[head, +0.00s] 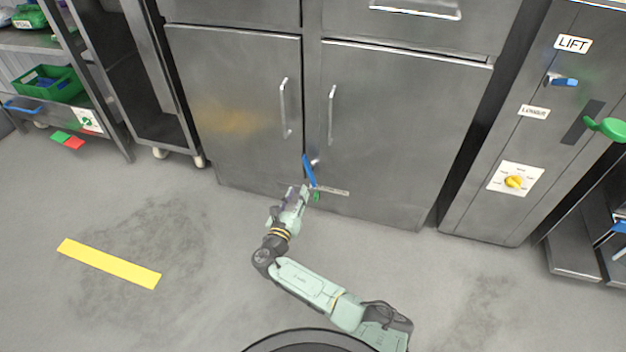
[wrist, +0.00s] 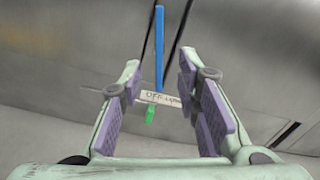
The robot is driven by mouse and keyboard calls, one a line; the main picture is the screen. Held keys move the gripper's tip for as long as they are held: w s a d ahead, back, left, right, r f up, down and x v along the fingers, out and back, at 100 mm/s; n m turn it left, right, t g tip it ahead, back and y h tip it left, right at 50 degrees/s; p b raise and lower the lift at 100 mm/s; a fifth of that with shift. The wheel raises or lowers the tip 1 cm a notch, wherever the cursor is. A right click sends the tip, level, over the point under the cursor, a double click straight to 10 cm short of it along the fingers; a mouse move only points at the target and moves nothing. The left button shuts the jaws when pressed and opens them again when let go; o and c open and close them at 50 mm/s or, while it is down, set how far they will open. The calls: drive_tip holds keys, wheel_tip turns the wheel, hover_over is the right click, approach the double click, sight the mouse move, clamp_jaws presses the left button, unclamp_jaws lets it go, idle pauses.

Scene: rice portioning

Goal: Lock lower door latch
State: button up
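The lower door latch shows as a blue lever (head: 309,170) at the bottom of the seam between the two lower steel doors. In the wrist view the blue lever (wrist: 159,48) stands nearly upright ahead of the fingers. A small white label (head: 332,190) is just below it, and a green tab (head: 317,197) is under the label. My gripper (head: 303,190) is low in front of the doors, close to the latch. In the wrist view its purple-padded fingers (wrist: 157,92) are spread apart with nothing between them. I cannot tell whether they touch anything.
The left door (head: 235,110) and right door (head: 400,130) look closed, each with a vertical handle. A wheeled rack (head: 165,115) and shelves with a green bin (head: 48,83) are at left. The floor in front is clear.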

sight(307, 170)
drive_tip(key=b+x, duration=0.2)
drive_tip(key=x, duration=0.1)
drive_tip(key=b+x, duration=0.5)
drive_tip(key=shift+w+f, duration=0.3)
drive_tip(key=shift+w, duration=0.1)
drive_tip(key=shift+w+d+r+b, duration=0.15)
drive_tip(key=shift+w+d+b, duration=0.05)
drive_tip(key=shift+w+b, duration=0.2)
drive_tip(key=shift+w+d+r+b, duration=0.1)
drive_tip(key=shift+w+d+b, duration=0.05)
drive_tip(key=shift+w+b, duration=0.25)
drive_tip(key=shift+c, duration=0.2)
clamp_jaws()
